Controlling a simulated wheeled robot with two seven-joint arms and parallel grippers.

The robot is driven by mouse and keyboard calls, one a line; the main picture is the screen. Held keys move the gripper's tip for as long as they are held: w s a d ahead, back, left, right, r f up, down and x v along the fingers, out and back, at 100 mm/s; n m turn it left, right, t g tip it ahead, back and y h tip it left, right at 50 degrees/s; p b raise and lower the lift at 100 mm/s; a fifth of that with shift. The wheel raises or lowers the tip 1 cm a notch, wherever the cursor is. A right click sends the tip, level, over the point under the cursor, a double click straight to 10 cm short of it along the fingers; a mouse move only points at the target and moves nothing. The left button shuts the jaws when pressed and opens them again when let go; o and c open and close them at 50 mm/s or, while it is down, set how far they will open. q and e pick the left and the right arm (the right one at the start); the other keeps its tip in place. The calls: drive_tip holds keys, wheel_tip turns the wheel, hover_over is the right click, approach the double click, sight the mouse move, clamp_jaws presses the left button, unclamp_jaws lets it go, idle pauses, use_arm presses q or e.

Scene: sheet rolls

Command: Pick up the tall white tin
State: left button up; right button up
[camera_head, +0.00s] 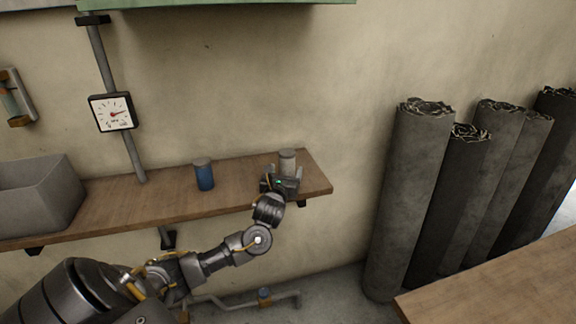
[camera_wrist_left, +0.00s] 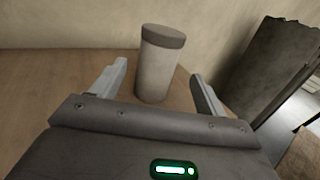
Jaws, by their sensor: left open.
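The tall white tin (camera_head: 287,160) stands upright near the right end of the wooden wall shelf. In the left wrist view the tin (camera_wrist_left: 156,72) is off-white with a grey-brown lid. My left gripper (camera_head: 284,173) is at the shelf, just in front of the tin. In the left wrist view its two fingers (camera_wrist_left: 160,84) are spread apart, with the tin upright between and slightly beyond them. I see no contact between fingers and tin. The tin's lower part is hidden by my gripper in the head view. My right gripper is not in view.
A blue tin (camera_head: 204,176) with a grey lid stands left on the same shelf (camera_head: 120,199). A grey bin (camera_head: 38,195) sits at the shelf's left end. Several tall dark sheet rolls (camera_head: 410,190) lean right of the shelf. A pipe with a gauge (camera_head: 112,112) rises behind.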

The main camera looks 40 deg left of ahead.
sight(285, 167)
use_arm(q)
drive_tip(key=shift+a, duration=0.15)
drive_tip(key=p+x, duration=0.1)
drive_tip(key=x, duration=0.4)
drive_tip(key=shift+f, duration=0.1)
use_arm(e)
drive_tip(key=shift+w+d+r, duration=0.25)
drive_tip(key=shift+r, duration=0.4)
use_arm(q)
drive_tip(key=c, duration=1.2)
drive_tip(key=shift+c, duration=0.2)
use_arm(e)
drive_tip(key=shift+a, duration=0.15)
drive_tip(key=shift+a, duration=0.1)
